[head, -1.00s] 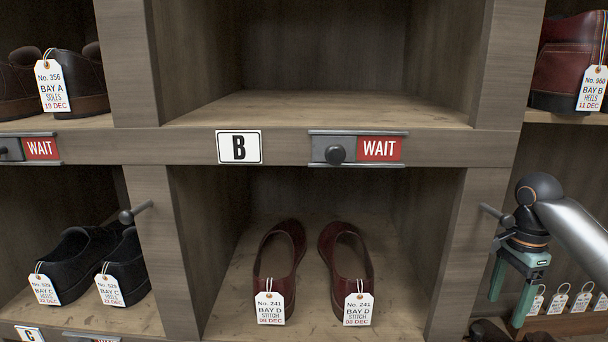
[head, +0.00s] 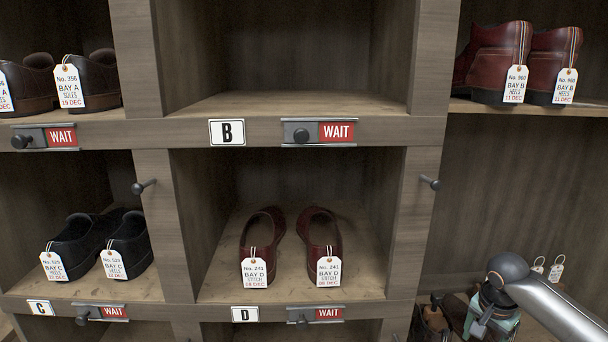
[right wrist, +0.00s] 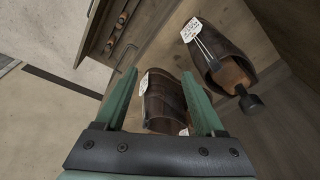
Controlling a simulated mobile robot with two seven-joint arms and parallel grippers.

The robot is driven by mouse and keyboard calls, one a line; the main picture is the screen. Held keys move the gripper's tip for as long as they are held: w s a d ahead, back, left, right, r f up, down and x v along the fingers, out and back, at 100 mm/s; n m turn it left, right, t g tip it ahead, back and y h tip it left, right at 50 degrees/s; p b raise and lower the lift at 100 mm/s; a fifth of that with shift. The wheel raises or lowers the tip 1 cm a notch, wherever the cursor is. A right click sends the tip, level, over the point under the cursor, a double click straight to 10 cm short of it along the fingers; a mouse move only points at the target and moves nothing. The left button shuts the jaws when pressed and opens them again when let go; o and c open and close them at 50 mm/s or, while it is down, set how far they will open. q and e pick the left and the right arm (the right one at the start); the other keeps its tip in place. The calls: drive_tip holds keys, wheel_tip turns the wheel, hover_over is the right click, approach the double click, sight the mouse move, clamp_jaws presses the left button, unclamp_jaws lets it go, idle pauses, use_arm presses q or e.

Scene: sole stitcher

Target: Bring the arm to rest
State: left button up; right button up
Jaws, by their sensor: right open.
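My right gripper (head: 490,318) is at the lower right of the head view, below the red-brown shoes' shelf and partly hidden by my own arm. In the right wrist view its two green fingers (right wrist: 163,92) stand apart, with nothing held between them. A dark brown shoe (right wrist: 166,103) with a white tag shows beyond and between the fingers; whether they touch it I cannot tell. A second brown shoe (right wrist: 222,62) with a tag lies to the right. My left gripper is not in view.
Wooden cubbies hold tagged dark red shoes (head: 262,240), black shoes (head: 75,245) and red-brown shoes (head: 495,60). The compartment above label B (head: 227,132) is empty. A peg (head: 430,183) sticks out of the upright left of my arm. Dark shoes (head: 437,318) stand beside my gripper.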

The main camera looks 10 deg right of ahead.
drive_tip(key=s+a+f+n+t, duration=0.25)
drive_tip(key=s+f+n, duration=0.35)
drive_tip(key=f+n, duration=0.3)
drive_tip(key=s+a+f+n+t, duration=0.1)
drive_tip(key=s+f+n+t, duration=0.2)
drive_tip(key=s+f+n, duration=0.5)
drive_tip(key=s+a+f+n+t+y, duration=0.1)
drive_tip(key=s+a+n+y, duration=0.1)
drive_tip(key=s+a+n, duration=0.4)
drive_tip(key=a+f+m+t+y, duration=0.1)
drive_tip(key=a+m, duration=0.7)
drive_tip(key=a, duration=0.9)
drive_tip(key=shift+s+a+f+y, duration=0.3)
drive_tip(key=shift+a+f+y, duration=0.15)
drive_tip(key=shift+f, duration=0.25)
drive_tip(key=shift+d+t, duration=0.15)
drive_tip(key=shift+t, duration=0.1)
